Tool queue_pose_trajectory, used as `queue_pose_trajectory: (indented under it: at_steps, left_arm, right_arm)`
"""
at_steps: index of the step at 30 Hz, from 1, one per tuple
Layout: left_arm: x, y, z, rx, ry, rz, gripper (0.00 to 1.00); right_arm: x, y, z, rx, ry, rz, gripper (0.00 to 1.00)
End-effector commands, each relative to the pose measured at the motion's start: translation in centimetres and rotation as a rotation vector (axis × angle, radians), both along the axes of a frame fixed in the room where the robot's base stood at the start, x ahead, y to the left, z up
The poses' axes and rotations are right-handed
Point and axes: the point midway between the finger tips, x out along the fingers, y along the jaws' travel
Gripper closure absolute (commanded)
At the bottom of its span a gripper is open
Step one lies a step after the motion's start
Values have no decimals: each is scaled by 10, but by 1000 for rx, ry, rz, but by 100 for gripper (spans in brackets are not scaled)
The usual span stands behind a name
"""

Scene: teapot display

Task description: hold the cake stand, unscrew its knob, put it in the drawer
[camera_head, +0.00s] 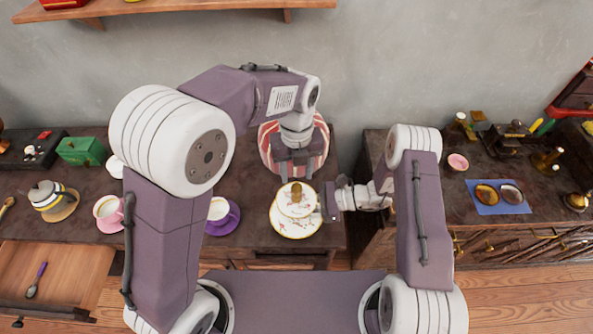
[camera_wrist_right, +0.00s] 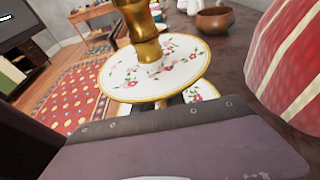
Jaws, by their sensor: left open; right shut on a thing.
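The two-tier white cake stand (camera_head: 290,227) with gold rims and a floral pattern stands near the front edge of the middle table. Its gold knob (camera_head: 297,188) rises from the upper plate; the gold column also shows in the right wrist view (camera_wrist_right: 141,30), cut off at the top. My left gripper (camera_head: 297,175) is open, pointing down just behind and above the knob. My right gripper (camera_head: 322,204) is shut on the cake stand from the right, between its plates; the upper plate (camera_wrist_right: 125,82) hides the fingertips. The wooden drawer (camera_head: 75,265) is open at lower left.
A purple-handled spoon (camera_head: 37,280) lies in the drawer. A cup on a purple saucer (camera_head: 233,219) stands left of the cake stand. A red-and-white striped object (camera_head: 267,150) stands behind. A gap separates the right-hand table.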

Motion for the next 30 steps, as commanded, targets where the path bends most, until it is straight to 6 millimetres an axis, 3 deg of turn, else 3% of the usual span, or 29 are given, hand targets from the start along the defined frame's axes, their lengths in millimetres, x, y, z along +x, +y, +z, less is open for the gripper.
queue_pose_trajectory:
  at_steps: [4, 10, 22, 30]
  left_arm:
    - [0, 0, 0, 0, 0, -170, 55]
    - [0, 0, -2, 1, 1, -209, 55]
    - [-1, 0, -68, 2, 5, -207, 55]
    - [0, 0, -80, 0, 0, -206, 55]
  right_arm:
    - [0, 0, 1, 2, -1, 0, 100]
    - [0, 0, 1, 2, -1, 0, 100]
    - [0, 0, 1, 2, -1, 0, 100]
    - [0, 0, 1, 2, -1, 0, 100]
